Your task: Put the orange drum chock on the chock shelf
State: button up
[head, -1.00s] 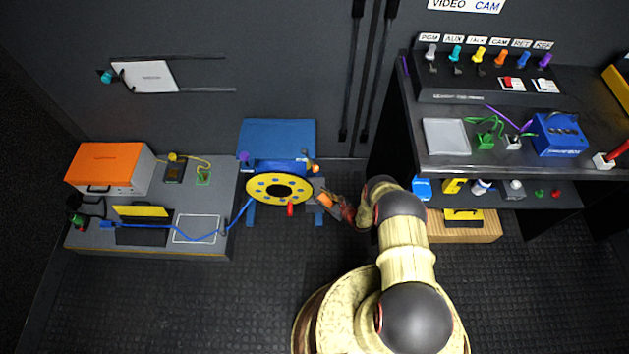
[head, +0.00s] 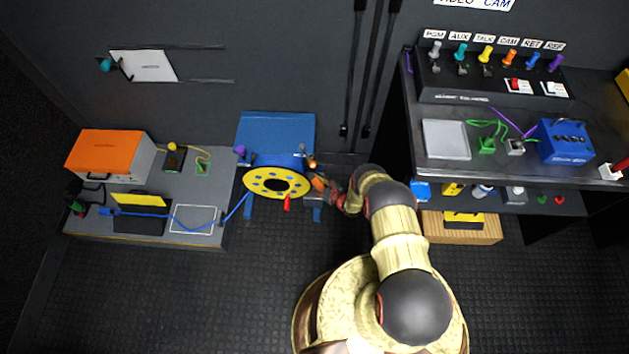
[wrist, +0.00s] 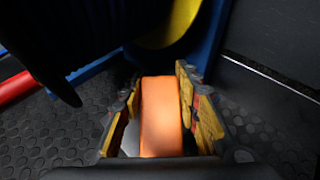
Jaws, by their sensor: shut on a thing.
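My gripper (wrist: 160,118) is shut on the orange drum chock (wrist: 161,125), which sits between its yellow-and-red finger pads in the wrist view. In the head view the chock (head: 318,184) shows as a small orange patch just right of the cable drum (head: 254,188), a yellow disc on a blue stand (head: 272,130). My gripper (head: 328,190) is at the drum's right side, beside a blue leg of the stand. A small grey surface (head: 312,201) shows below the chock; I cannot tell whether it is the chock shelf. The fingers partly hide the chock.
A low grey bench (head: 150,233) with an orange case (head: 110,152) and a blue cable stands left. A black rack (head: 500,180) with a patch panel stands right. A red handle (head: 287,204) sticks out at the drum's front. The floor in front is clear.

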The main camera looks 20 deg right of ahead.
aim_at(324, 188)
jog(key=o, duration=1)
jog(key=shift+f, duration=0.15)
jog(key=shift+r, duration=0.2)
jog(key=p+v, duration=0.3)
jog(key=v, duration=0.3)
jog(key=shift+s+d+r, duration=0.1)
jog(key=shift+d+r, duration=0.05)
jog(key=shift+r, duration=0.05)
jog(key=shift+s+d+r, duration=0.1)
jog(key=shift+s+d, duration=0.1)
jog(key=shift+s, duration=0.35)
